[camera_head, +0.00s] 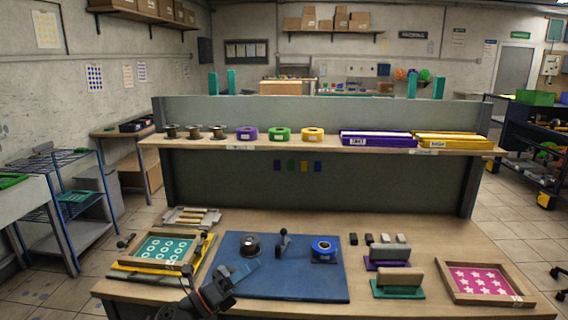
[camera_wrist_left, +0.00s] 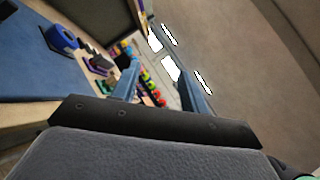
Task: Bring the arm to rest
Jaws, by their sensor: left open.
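My left gripper (camera_head: 240,272) is above the front left part of the blue mat (camera_head: 300,285), with its blue fingers apart. The left wrist view shows the two fingers (camera_wrist_left: 160,80) spread with nothing between them. My right gripper is in neither view. On the mat are a dark round spool (camera_head: 250,245), a small dark upright lever tool (camera_head: 283,242) and a blue tape roll (camera_head: 323,249). The gripper appears apart from all of them.
A framed teal screen (camera_head: 165,249) lies at the left and a framed pink star screen (camera_head: 482,281) at the right. Blocks on purple (camera_head: 375,263) and green (camera_head: 397,291) pads stand between. A shelf (camera_head: 330,146) behind carries spools, tape rolls and trays.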

